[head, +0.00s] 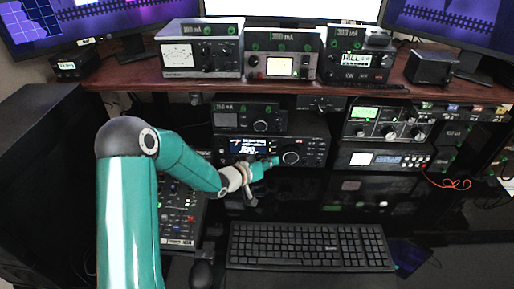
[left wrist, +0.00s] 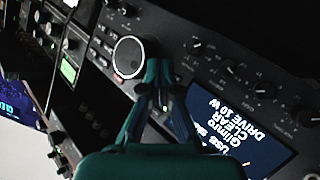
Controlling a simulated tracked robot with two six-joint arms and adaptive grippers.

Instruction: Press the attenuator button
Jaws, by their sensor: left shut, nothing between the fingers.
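My left gripper (head: 272,162) is in front of the black radio (head: 315,148), with its tips between the lit display (head: 245,147) and the large round tuning knob (head: 291,157). In the left wrist view the gripper (left wrist: 161,76) is shut and empty. Its tips sit close beside the large knob (left wrist: 128,57), and the display (left wrist: 235,130) lies to their right. I cannot tell whether the tips touch the panel. Small buttons and knobs dot the panel, but their labels are too small to read, so I cannot tell which one is the attenuator button. My right gripper is not in view.
A keyboard (head: 309,246) lies in front of the radio, with a mouse (head: 202,274) on its left. A mixer panel (head: 180,215) is partly behind my left arm. More radio units stand at right (head: 384,124) and on the wooden shelf (head: 150,78) above.

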